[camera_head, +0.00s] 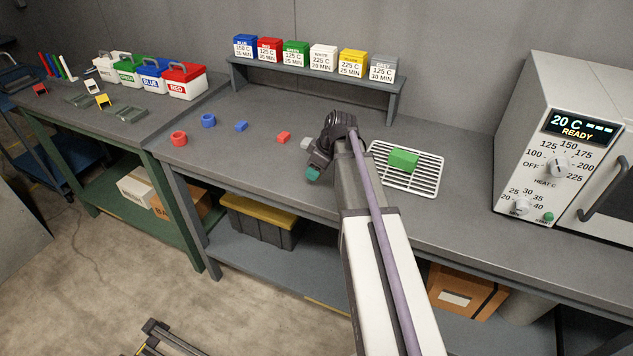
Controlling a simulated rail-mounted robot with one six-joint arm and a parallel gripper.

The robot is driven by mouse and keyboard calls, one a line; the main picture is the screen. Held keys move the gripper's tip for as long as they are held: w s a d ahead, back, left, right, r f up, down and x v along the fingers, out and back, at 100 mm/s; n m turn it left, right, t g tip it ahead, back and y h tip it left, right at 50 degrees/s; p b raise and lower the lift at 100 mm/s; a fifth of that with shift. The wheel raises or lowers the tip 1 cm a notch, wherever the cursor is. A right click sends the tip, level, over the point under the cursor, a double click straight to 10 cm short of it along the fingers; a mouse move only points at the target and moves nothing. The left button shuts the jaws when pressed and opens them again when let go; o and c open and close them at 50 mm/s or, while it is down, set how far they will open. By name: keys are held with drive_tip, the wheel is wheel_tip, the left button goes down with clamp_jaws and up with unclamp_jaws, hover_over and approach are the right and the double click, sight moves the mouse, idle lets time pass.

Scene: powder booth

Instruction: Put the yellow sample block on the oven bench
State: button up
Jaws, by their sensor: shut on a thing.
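My gripper (313,168) is over the grey bench near its front edge, left of the wire rack. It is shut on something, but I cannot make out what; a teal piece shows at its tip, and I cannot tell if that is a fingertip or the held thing. No yellow sample block can be seen in the open. The oven bench (455,160) is the grey worktop with the oven (560,140) on its right end. A green block (403,160) lies on the wire rack (428,178), right of my arm.
Several labelled boxes stand on a rear shelf (300,80). Bare worktop lies between rack and oven. Lidded boxes (185,82) stand left.

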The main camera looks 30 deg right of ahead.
wheel_tip(320, 180, down, 4)
drive_tip(key=b, duration=0.2)
drive_tip(key=shift+r+b, duration=0.1)
drive_tip(key=shift+b, duration=0.2)
drive_tip(key=shift+r+p, duration=0.3)
drive_tip(key=shift+r, duration=0.05)
drive_tip(key=shift+f, duration=0.25)
drive_tip(key=o, duration=0.9)
drive_tip(key=shift+o, duration=0.2)
drive_tip(key=shift+r, duration=0.1)
drive_tip(key=p+v, duration=1.1)
drive_tip(key=v, duration=0.2)
drive_tip(key=s+a+f+m+g+h, duration=0.1)
drive_tip(key=s+a+m, duration=0.2)
drive_tip(key=s+a, duration=0.3)
drive_tip(key=s+a+f+m+g+h, duration=0.1)
drive_tip(key=s+a+m, duration=0.3)
drive_tip(key=a, duration=1.1)
drive_tip(key=s+g, duration=0.1)
drive_tip(key=s, duration=0.2)
drive_tip(key=shift+s+a+m+g+h, duration=0.2)
drive_tip(key=shift+a+m+g+h, duration=0.1)
drive_tip(key=shift+h, duration=0.1)
